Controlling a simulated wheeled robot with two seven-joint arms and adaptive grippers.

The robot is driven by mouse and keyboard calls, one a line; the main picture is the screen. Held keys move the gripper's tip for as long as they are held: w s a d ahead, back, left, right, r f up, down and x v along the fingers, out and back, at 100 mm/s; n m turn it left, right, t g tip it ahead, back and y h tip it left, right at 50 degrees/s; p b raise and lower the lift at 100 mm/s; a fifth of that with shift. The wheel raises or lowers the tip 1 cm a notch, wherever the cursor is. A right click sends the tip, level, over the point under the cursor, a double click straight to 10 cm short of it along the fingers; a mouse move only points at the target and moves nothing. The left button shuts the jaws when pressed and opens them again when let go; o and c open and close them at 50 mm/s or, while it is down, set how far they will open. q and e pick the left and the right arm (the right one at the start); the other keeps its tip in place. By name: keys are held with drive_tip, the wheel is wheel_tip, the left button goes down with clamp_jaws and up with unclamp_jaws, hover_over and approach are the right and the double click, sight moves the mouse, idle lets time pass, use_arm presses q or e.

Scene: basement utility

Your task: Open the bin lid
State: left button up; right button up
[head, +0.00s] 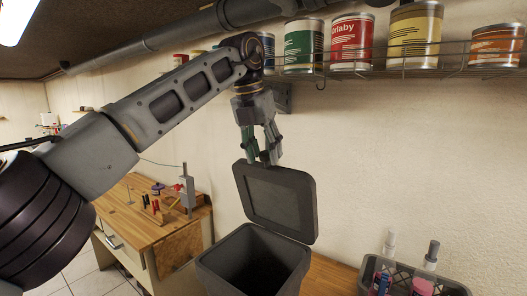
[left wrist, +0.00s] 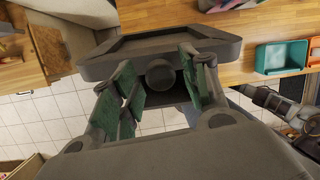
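The dark grey bin (head: 222,266) stands at the lower middle of the head view, its mouth open and its inside dark. Its lid (head: 300,190) is raised, standing nearly upright above the bin with its recessed panel facing me. My left gripper (head: 266,160) points down at the lid's top edge, touching or very close to it. In the left wrist view the gripper (left wrist: 163,85) has its green-padded fingers spread apart, with a round dark part between them and a dark, lid-like rim (left wrist: 110,62) beyond. Contact is unclear.
A wire shelf (head: 400,72) with several paint cans hangs above on the wall. A grey crate (head: 448,284) with bottles stands at lower right. A wooden workbench (head: 135,215) with small tools is behind at left. A teal tray (left wrist: 281,57) shows in the wrist view.

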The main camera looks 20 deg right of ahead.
use_arm(q)
drive_tip(key=shift+r, duration=0.1)
idle(0.3)
drive_tip(key=shift+v, duration=2.4)
drive_tip(key=shift+a, duration=0.15)
drive_tip(key=shift+s+a, duration=0.1)
drive_tip(key=shift+a, duration=0.2)
drive_tip(key=s+a, duration=0.4)
drive_tip(key=a, duration=0.6)
drive_tip(key=shift+s, duration=0.4)
